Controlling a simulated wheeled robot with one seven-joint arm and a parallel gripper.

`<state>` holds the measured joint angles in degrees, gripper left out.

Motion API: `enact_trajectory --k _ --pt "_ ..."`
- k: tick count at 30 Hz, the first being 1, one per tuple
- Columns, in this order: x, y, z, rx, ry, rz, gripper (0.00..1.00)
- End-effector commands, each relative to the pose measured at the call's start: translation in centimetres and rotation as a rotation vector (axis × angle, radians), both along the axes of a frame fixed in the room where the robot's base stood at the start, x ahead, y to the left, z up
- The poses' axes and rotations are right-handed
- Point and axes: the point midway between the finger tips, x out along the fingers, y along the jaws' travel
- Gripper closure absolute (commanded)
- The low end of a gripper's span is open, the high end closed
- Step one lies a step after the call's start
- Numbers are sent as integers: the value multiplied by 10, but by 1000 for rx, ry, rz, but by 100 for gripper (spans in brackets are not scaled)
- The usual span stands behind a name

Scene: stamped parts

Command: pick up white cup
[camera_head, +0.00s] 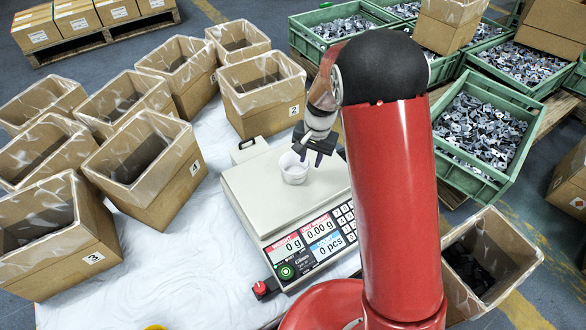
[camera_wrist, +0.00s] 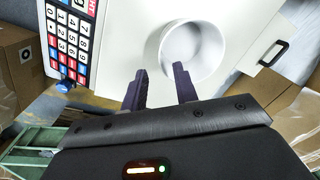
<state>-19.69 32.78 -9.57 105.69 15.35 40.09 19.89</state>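The white cup (camera_head: 293,168) stands upright on the pale platform of the weighing scale (camera_head: 248,190) in the head view. It looks empty inside. In the wrist view the cup (camera_wrist: 194,52) is just beyond the fingertips. My gripper (camera_head: 311,159) is beside the cup, at its right in the head view, and points down and toward it. In the wrist view my gripper (camera_wrist: 160,78) has two dark fingers spread apart with nothing between them. Whether a finger touches the cup rim I cannot tell.
Several lined cardboard boxes (camera_head: 145,168) stand left of and behind the scale. A box (camera_head: 263,92) marked 2 is close behind it. Green crates (camera_head: 487,127) of metal parts are at the right. The scale's keypad (camera_wrist: 70,40) shows in the wrist view.

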Motion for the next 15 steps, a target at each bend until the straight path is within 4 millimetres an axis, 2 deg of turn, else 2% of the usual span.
enact_trajectory --k 15 --pt "6 8 -61 -2 -2 2 71"
